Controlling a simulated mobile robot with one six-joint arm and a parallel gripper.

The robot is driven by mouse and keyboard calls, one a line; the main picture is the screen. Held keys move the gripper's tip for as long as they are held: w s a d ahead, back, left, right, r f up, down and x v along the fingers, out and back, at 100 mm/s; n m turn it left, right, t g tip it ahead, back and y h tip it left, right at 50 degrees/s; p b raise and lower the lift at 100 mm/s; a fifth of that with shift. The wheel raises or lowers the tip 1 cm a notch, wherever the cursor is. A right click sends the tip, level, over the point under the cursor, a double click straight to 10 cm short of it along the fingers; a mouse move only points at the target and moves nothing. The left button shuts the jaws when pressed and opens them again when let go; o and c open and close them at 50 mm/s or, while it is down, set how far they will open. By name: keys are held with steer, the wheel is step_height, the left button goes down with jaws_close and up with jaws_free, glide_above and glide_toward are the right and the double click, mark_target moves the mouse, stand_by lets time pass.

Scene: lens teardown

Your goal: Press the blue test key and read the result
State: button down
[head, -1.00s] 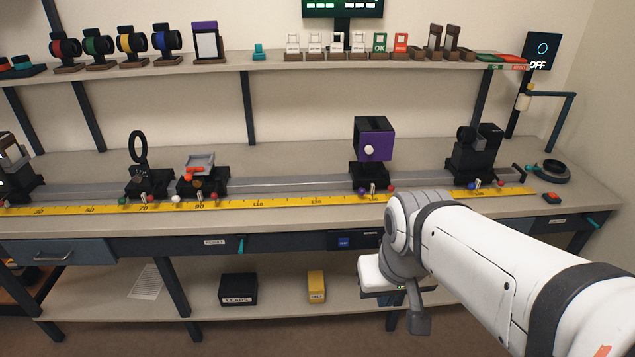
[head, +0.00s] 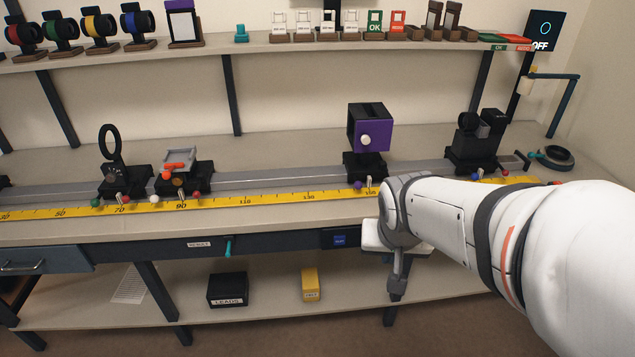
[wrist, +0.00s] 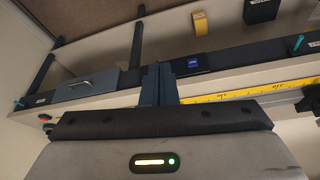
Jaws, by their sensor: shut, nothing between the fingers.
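The blue test key (head: 339,240) is a small blue square on a dark panel in the bench's front edge, just left of my arm's end in the head view. It also shows in the wrist view (wrist: 193,64), where the scene is upside down. My gripper's fingers (wrist: 159,72) are shut and empty, beside the key panel in the wrist view; no contact with the key shows. A label that seems to read RESULT (head: 199,244) is on the front edge, beside a teal lever (head: 228,246).
A rail with a yellow scale (head: 240,202) carries holders, including a purple-faced box (head: 370,136). A dark screen (head: 542,32) at upper right reads OFF. A LEADS box (head: 227,290) and a yellow box (head: 311,284) stand on the lower shelf. A drawer (head: 40,262) is at left.

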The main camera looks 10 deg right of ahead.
mark_target(339, 241)
steer(key=w+d+f+m+t+b, duration=0.3)
steer(key=w+f+b, duration=0.4)
steer(key=w+f, duration=0.6)
steer(key=w+a+f+m+t+y+b, duration=0.1)
steer(key=a+f+m+y+b, duration=0.1)
steer(key=f, duration=0.5)
steer(key=w+a+f+m+t+y+b, duration=0.1)
steer(key=w+a+f+m+y+b, duration=0.1)
steer(key=f, duration=0.5)
steer(key=shift+w+a+f+m+y+b, duration=0.25)
steer(key=shift+a+m+y+b, duration=0.25)
steer(key=shift+a+m, duration=0.2)
steer(key=shift+w, duration=0.1)
steer(key=w+p, duration=0.1)
steer(key=w, duration=0.7)
steer(key=shift+w, duration=0.3)
steer(key=shift+w+r+p, duration=0.1)
steer(key=shift+w+p, duration=0.05)
steer(key=shift+p, duration=0.15)
